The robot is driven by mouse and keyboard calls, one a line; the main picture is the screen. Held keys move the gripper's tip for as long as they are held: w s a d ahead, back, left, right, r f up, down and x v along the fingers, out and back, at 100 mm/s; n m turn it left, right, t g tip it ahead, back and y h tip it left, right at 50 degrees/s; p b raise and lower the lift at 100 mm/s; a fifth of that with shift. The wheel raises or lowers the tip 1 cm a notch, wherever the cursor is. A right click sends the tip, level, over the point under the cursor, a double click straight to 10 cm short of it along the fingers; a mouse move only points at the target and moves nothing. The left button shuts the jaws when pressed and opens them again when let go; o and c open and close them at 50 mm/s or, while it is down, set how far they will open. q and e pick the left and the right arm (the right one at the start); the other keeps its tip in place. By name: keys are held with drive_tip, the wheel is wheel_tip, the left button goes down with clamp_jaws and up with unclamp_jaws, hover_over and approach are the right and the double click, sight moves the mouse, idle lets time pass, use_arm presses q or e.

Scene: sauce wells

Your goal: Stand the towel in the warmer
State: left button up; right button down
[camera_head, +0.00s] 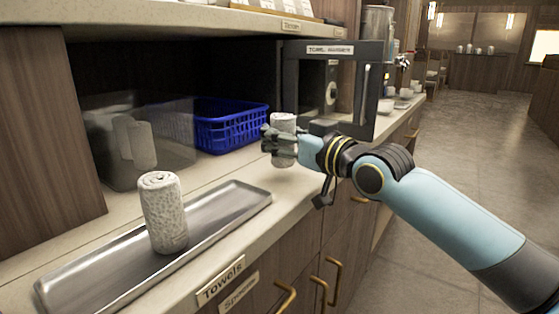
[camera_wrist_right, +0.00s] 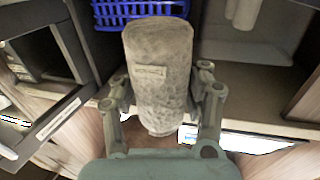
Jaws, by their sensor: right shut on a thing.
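My right gripper (camera_head: 281,146) is shut on a rolled grey-white towel (camera_head: 284,122), holding it roughly upright near the counter's front edge. In the wrist view the towel (camera_wrist_right: 158,70) sits between the two fingers (camera_wrist_right: 162,98). The dark-framed towel warmer (camera_head: 336,50), with a label on its top bar, stands just beyond and to the right of the held towel; its frame also shows at the left of the wrist view (camera_wrist_right: 48,122). A second rolled towel (camera_head: 163,215) stands upright on a long metal tray (camera_head: 235,196). My left gripper is not in view.
A blue basket (camera_head: 232,128) stands on the counter under the shelf, behind the held towel. A clear bin (camera_head: 100,130) with pale rolls showing is left of it. Cups (camera_head: 386,106) stand farther along the counter. Drawers with handles lie below the counter edge.

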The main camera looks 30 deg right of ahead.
wheel_tip(320, 180, down, 3)
drive_tip(key=shift+f+b, duration=0.1)
drive_tip(key=shift+b, duration=0.8)
drive_tip(key=shift+r, duration=0.2)
drive_tip(key=shift+f, duration=0.15)
drive_tip(key=c, duration=0.6)
unclamp_jaws()
